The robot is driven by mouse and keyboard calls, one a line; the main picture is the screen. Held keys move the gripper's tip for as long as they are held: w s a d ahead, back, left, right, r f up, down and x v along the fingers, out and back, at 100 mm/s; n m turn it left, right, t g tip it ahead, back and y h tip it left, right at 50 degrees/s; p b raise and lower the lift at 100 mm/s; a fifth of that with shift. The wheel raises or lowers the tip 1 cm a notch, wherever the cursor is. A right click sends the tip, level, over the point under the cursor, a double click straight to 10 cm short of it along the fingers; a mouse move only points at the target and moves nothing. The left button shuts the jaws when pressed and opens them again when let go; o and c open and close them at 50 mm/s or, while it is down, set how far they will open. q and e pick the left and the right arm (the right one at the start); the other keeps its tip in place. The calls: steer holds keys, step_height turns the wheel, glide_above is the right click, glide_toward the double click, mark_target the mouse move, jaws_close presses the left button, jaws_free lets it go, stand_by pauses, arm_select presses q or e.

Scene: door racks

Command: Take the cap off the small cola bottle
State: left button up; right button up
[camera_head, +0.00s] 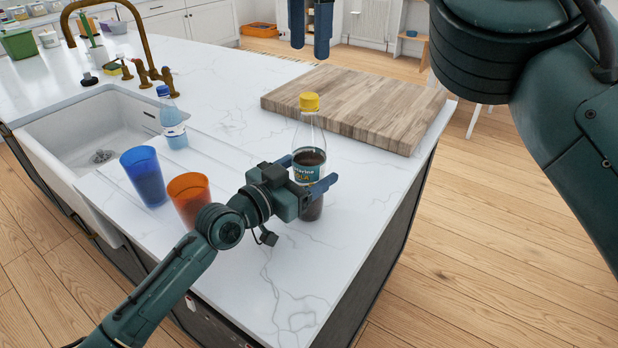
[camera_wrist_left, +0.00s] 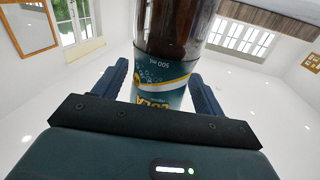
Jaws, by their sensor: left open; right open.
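The small cola bottle (camera_head: 309,150) stands upright on the white counter, with dark cola inside and a teal label. Its yellow cap (camera_head: 309,102) is on its neck. My left gripper (camera_head: 311,172) is open, its blue fingers on either side of the bottle at label height. In the left wrist view the bottle (camera_wrist_left: 170,75) stands between the two spread fingers (camera_wrist_left: 165,90), and its cap is out of sight. My right gripper (camera_head: 311,30) is at the top edge of the head view, open and empty, pointing down, beyond and above the bottle.
A wooden board (camera_head: 360,108) lies behind the bottle. An orange cup (camera_head: 188,198), a blue cup (camera_head: 144,177) and a blue-capped water bottle (camera_head: 171,120) stand to the left by the sink (camera_head: 60,130). The counter's right edge is close to the bottle. The front counter is clear.

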mark_target(309, 95)
arm_select(q)
jaws_close()
stand_by(0.8)
arm_select(e)
steer(key=m, duration=0.3)
steer(key=shift+m, duration=0.4)
steer(key=m, duration=0.5)
steer(key=shift+f, duration=4)
